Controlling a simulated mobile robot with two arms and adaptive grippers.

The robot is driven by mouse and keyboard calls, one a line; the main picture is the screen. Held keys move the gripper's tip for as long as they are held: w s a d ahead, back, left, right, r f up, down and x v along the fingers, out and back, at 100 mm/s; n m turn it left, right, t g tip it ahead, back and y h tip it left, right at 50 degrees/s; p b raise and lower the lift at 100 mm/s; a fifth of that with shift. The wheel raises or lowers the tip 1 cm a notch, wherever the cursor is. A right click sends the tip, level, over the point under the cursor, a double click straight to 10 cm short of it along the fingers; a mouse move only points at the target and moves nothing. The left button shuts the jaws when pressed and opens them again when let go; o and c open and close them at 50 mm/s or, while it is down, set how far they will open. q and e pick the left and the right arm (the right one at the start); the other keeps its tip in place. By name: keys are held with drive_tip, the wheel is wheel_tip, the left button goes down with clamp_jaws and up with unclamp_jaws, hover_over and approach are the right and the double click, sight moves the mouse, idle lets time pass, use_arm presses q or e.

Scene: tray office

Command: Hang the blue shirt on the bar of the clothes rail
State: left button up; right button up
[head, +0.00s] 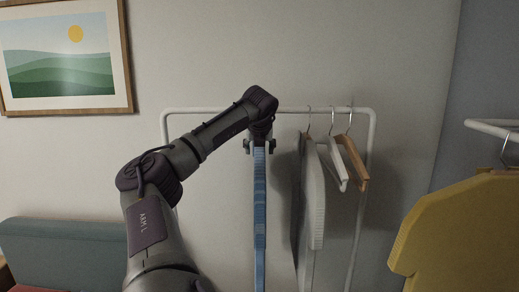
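The blue shirt (260,215) hangs edge-on as a narrow upright strip, running down out of the bottom of the head view. My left gripper (259,147) is at its top, with finger parts showing on both sides; it appears shut on the shirt's hanger, though the fingertips and hanger are hidden. The clothes rail (214,111) is a white frame behind, its bar crossing behind my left wrist. I cannot see whether the hanger hook touches the bar. My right gripper is not in view.
A white garment (317,200) and hangers, one white (338,165) and one wooden (354,163), hang at the rail's right. The bar left of my wrist is clear. A yellow shirt (455,235) hangs at the far right. A teal sofa (60,250) stands left.

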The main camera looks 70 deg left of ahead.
use_arm(q)
drive_tip(key=v, duration=1.2)
